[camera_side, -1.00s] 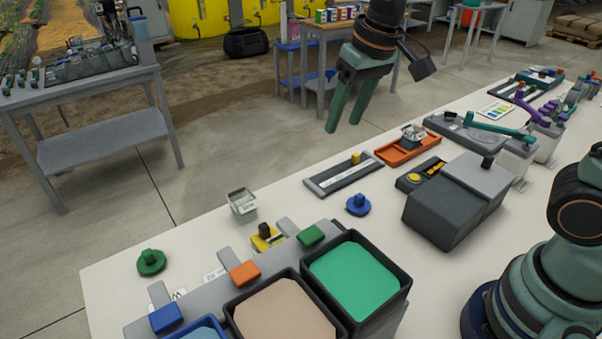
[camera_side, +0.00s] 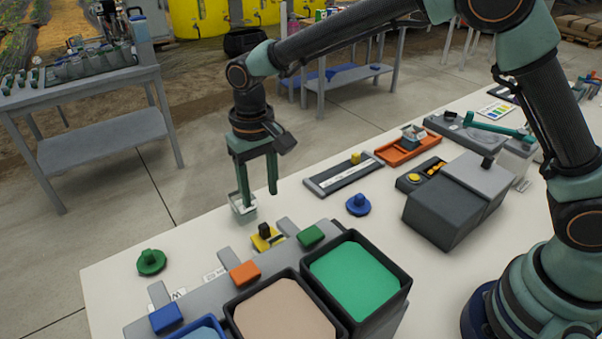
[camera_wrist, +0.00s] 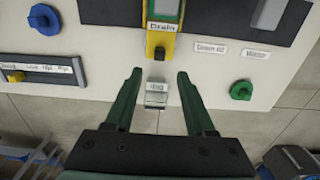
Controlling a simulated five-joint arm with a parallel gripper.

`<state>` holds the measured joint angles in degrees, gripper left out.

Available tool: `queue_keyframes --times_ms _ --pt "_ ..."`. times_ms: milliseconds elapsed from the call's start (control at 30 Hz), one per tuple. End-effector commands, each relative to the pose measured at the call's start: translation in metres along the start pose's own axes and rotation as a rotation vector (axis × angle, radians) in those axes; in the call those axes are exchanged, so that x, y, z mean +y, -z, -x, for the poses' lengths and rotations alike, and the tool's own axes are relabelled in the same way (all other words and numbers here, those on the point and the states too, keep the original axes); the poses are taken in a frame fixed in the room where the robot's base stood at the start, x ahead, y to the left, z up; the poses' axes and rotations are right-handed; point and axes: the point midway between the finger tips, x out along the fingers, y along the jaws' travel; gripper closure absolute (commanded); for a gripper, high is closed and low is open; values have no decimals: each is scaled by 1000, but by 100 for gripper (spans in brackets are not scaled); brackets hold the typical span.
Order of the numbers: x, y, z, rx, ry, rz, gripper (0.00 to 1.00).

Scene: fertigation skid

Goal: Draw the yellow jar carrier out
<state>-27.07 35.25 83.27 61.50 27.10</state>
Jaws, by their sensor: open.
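The yellow jar carrier (camera_side: 263,241) lies at the near side of the table in the side view, with a dark upright grip on it. In the wrist view the carrier (camera_wrist: 151,41) is at the top centre, below a label reading "Drain", with its dark grip at its near end. A small clear jar (camera_side: 244,213) stands on the table just beyond the carrier; it also shows in the wrist view (camera_wrist: 156,96). My gripper (camera_side: 257,199) points down over the jar's area, open and empty. In the wrist view my gripper (camera_wrist: 158,76) has its fingers either side of the jar, short of the carrier.
A blue knob (camera_side: 358,205) and a green knob (camera_side: 151,262) stand on either side. Open-topped tanks, one with green contents (camera_side: 355,278), are close behind the carrier, with an orange block (camera_side: 245,273) and a green block (camera_side: 310,235) flanking it. A grey slider tray (camera_side: 340,179) lies to the right.

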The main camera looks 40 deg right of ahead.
Motion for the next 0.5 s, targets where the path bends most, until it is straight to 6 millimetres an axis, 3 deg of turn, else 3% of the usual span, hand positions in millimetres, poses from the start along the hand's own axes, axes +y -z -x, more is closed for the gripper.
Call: queue_keyframes --times_ms 300,500 --pt "1 -1 -62 -4 -2 0 45" --pt "1 0 -84 -1 -1 0 45"
